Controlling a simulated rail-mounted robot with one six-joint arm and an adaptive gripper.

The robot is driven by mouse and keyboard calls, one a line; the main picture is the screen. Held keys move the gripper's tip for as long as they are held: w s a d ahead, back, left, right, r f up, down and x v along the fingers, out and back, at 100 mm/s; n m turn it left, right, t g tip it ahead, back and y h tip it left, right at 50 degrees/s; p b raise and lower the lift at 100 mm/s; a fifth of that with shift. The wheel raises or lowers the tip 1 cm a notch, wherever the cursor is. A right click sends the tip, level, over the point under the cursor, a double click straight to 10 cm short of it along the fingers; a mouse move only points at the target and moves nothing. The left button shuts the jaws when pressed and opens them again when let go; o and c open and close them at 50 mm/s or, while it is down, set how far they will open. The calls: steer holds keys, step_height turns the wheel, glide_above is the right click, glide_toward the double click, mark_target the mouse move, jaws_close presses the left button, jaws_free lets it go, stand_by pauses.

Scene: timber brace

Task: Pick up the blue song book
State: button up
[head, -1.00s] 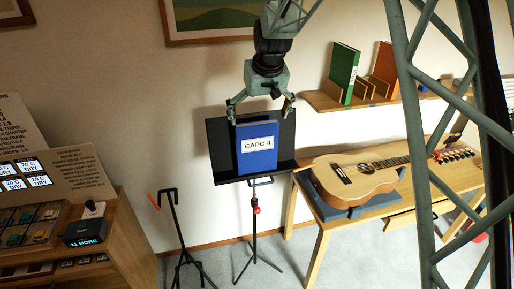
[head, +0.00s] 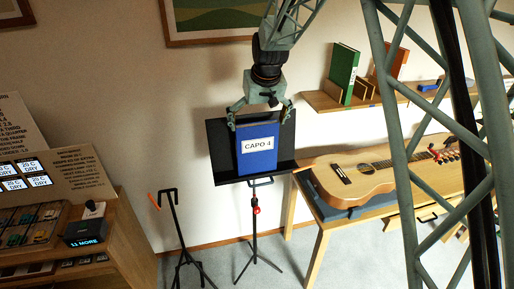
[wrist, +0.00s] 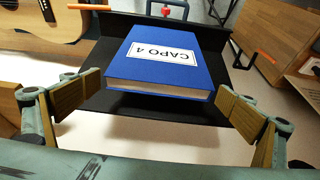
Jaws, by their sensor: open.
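The blue song book (head: 257,160), labelled "CAPO 4", leans on the black music stand (head: 221,170) in the head view. My gripper (head: 260,122) is at the book's top edge with its two fingers spread wide. In the wrist view the blue book (wrist: 178,83) lies ahead, its page edge facing me. The open fingers (wrist: 160,102) stand on either side of the book's near end, with gaps to it on both sides. The fingers do not touch the book in that view.
A guitar (head: 350,172) lies on a wooden table at the right. A wall shelf (head: 325,102) holds a green book (head: 343,74). A hooked stand (head: 176,225) is left of the music stand. A wooden counter (head: 120,225) is at the left.

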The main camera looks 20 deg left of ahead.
steer(key=shift+x, duration=1.3)
steer(key=c, duration=0.9)
steer(key=shift+r, duration=0.15)
